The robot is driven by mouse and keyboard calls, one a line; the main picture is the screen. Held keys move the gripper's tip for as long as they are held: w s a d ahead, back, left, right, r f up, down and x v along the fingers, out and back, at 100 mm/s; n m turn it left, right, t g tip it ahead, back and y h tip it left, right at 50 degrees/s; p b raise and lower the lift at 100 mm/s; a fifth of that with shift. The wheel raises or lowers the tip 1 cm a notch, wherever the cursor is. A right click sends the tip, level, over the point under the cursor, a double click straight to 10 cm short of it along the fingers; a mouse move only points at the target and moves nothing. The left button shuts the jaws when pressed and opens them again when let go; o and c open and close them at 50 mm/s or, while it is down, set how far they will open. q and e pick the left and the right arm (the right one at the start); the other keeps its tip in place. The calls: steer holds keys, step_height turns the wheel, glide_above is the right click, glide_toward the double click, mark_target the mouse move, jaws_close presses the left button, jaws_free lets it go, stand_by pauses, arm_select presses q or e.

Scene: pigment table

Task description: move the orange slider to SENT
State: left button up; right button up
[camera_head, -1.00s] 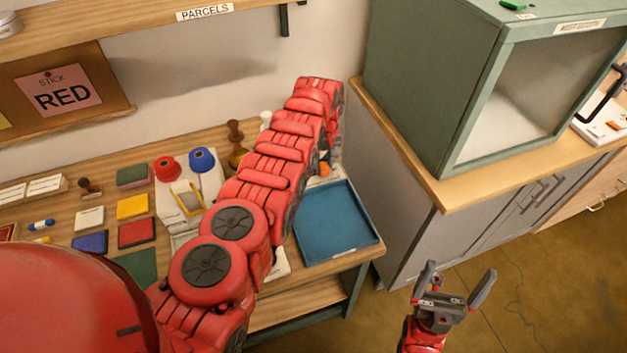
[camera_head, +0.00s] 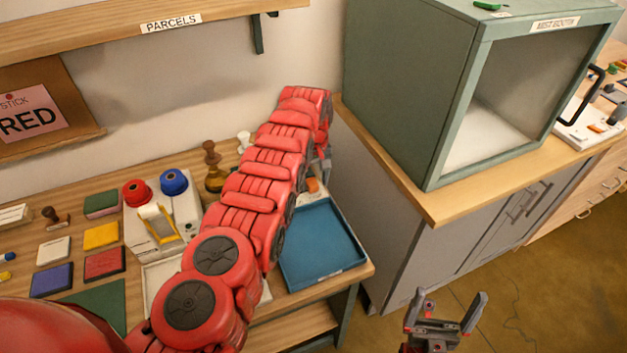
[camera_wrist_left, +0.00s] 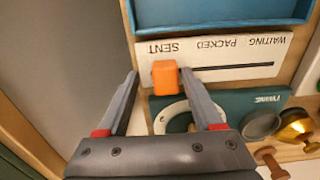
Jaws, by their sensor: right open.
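The orange slider (camera_wrist_left: 165,77) sits at the SENT end of the slot in a white board (camera_wrist_left: 235,62); PACKED and WAITING are printed further along. It also shows small in the head view (camera_head: 312,186), behind the blue tray. My left gripper (camera_wrist_left: 160,75) is open, with its fingers on either side of the slider. The right-hand finger in the wrist view is close to the slider's side; I cannot tell if it touches. In the head view my left arm mostly hides this gripper. My right gripper (camera_head: 448,300) is open and empty above the floor.
A blue tray (camera_head: 322,245) lies at the table's right end, beside the board. In the wrist view a green panel (camera_wrist_left: 245,100) and a brass piece (camera_wrist_left: 297,126) lie on the board's near side. A green booth (camera_head: 410,90) stands on the cabinet to the right.

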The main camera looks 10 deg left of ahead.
arm_select(q)
steer(key=shift+r+p, duration=0.3)
steer(key=shift+r, duration=0.2)
step_height(320, 180, up, 2)
steer(key=shift+r+p, duration=0.25)
steer(key=shift+p, duration=0.5)
step_height(320, 180, up, 5)
steer(key=shift+f+b, duration=0.15)
steer(key=shift+b, duration=0.75)
step_height(320, 180, up, 3)
step_height(320, 180, up, 6)
steer(key=p, duration=0.7)
glide_above(314, 181)
steer(key=shift+s, duration=0.1)
steer(key=shift+b, duration=0.3)
